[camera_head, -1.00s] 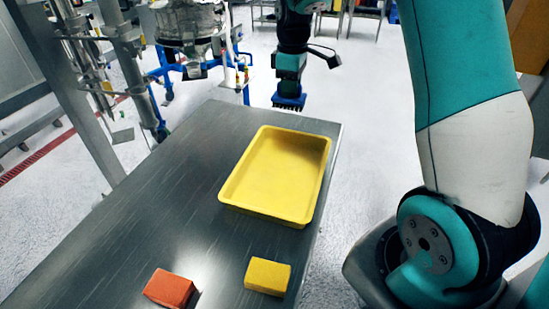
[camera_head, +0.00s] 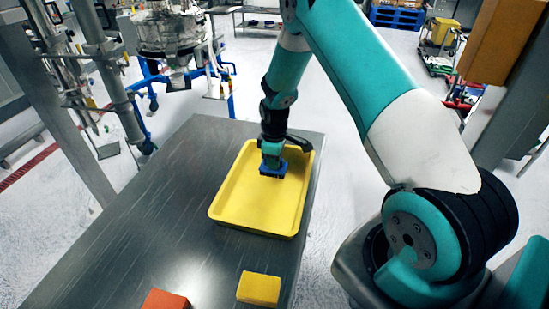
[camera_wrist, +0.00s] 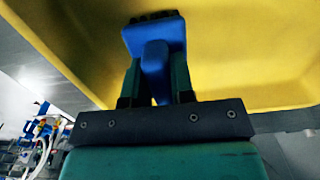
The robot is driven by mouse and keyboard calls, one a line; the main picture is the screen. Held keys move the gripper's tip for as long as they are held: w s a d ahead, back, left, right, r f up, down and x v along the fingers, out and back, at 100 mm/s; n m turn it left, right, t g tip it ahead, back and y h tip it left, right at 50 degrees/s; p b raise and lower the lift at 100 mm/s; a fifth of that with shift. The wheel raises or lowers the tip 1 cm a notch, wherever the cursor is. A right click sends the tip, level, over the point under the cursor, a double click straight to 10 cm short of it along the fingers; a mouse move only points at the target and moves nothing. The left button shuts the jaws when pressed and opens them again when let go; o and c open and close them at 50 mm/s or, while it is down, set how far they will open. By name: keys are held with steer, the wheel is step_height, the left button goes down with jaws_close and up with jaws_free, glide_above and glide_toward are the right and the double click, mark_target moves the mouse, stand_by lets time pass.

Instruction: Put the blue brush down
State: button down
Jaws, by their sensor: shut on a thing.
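The blue brush (camera_head: 272,170) is in my gripper (camera_head: 272,157), over the far part of the yellow tray (camera_head: 226,200). In the wrist view my gripper (camera_wrist: 156,88) has its two fingers closed on the handle of the blue brush (camera_wrist: 155,42), with the brush head in front of the yellow tray (camera_wrist: 235,50). The bristles point down towards the tray floor in the head view. I cannot tell whether they touch it.
The tray lies on a steel table (camera_head: 150,200). A yellow block (camera_head: 259,289) and an orange-red block (camera_head: 165,300) sit nearer the front edge. Metal posts and sifter equipment (camera_head: 170,35) stand at the left and back. The left of the table is clear.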

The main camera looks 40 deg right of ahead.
steer(key=shift+f, duration=0.25)
steer(key=c, duration=1)
jaws_free()
step_height(320, 180, up, 12)
steer(key=b, duration=0.4)
steer(key=s+a+r, duration=0.3)
steer(key=a+r, duration=0.3)
steer(key=a, duration=0.1)
steer(key=s+a+r+y, duration=0.1)
steer(key=s+a+r, duration=0.2)
steer(key=s+a, duration=0.2)
steer(key=s+a+r+y, duration=0.1)
steer(key=s+a+r, duration=0.2)
steer(key=s+a, duration=0.3)
steer(key=s+a+r+y, duration=0.2)
steer(key=s+a, duration=0.4)
steer(key=s, duration=0.8)
steer(key=shift+r+m, duration=0.4)
steer(key=shift+r, duration=0.35)
